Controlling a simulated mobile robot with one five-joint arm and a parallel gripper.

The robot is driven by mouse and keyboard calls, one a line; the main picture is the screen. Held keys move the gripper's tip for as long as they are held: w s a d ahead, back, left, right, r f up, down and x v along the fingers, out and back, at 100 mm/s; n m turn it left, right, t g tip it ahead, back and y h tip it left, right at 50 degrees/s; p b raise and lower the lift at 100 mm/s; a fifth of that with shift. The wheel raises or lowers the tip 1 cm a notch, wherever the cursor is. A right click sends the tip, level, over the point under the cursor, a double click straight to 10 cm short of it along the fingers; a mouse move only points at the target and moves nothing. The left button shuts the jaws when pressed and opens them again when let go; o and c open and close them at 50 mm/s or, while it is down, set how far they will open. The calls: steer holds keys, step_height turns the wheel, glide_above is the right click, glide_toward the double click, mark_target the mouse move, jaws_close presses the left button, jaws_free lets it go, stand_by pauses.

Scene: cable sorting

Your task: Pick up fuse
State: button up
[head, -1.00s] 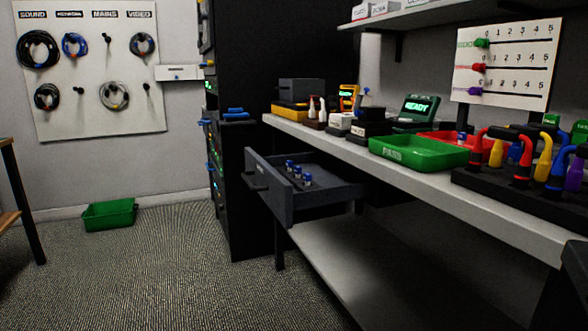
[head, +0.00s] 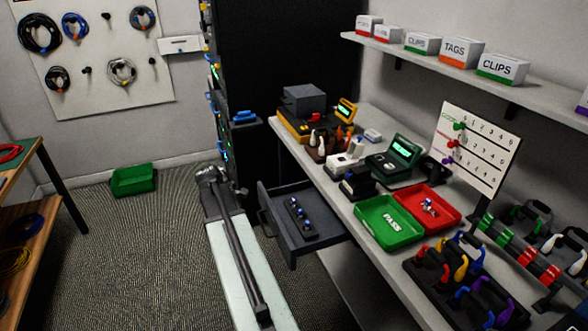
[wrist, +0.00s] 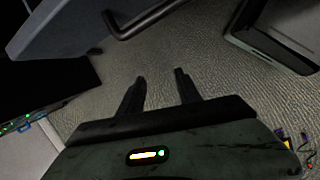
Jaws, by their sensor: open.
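Several small blue-topped pieces, which look like the fuses (head: 299,213), stand in a row on a dark strip inside the open grey drawer (head: 272,235) under the workbench. I cannot tell which one the task means. My gripper (wrist: 160,86) is open and empty in the wrist view, with carpet behind its two dark fingers. A dark grey panel with a bar handle (wrist: 150,20), probably the drawer front, is above the fingers in that view and apart from them. No fuse shows there. My gripper's fingers cannot be made out in the head view.
A green PASS tray (head: 388,222) and a red tray (head: 440,217) holding small pieces sit on the workbench (head: 385,275). A dark rack (head: 250,60) stands behind the drawer. A green bin (head: 133,181) lies on the floor.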

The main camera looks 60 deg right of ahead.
steer(key=shift+n+g, duration=0.4)
steer(key=shift+n, duration=0.4)
steer(key=s+d+r+p, duration=0.1)
steer(key=d+r+p, duration=0.1)
steer(key=d+r, duration=0.1)
steer(key=s+d+r+p, duration=0.2)
steer(key=r, duration=0.2)
steer(key=s+d+r+p, duration=0.1)
steer(key=d+r+p, duration=0.2)
steer(key=r, duration=0.1)
steer(key=shift+s+d+r, duration=0.2)
steer(key=shift+s+d, duration=0.15)
steer(key=n, duration=0.1)
glide_toward(293, 200)
steer(key=f, duration=0.1)
steer(key=shift+g+h, duration=0.3)
steer(key=shift+g, duration=0.1)
steer(key=b+x, duration=0.3)
steer(key=x, duration=0.1)
steer(key=b+x, duration=0.4)
steer(key=shift+w+f, duration=0.15)
steer(key=shift+w, duration=0.05)
jaws_close()
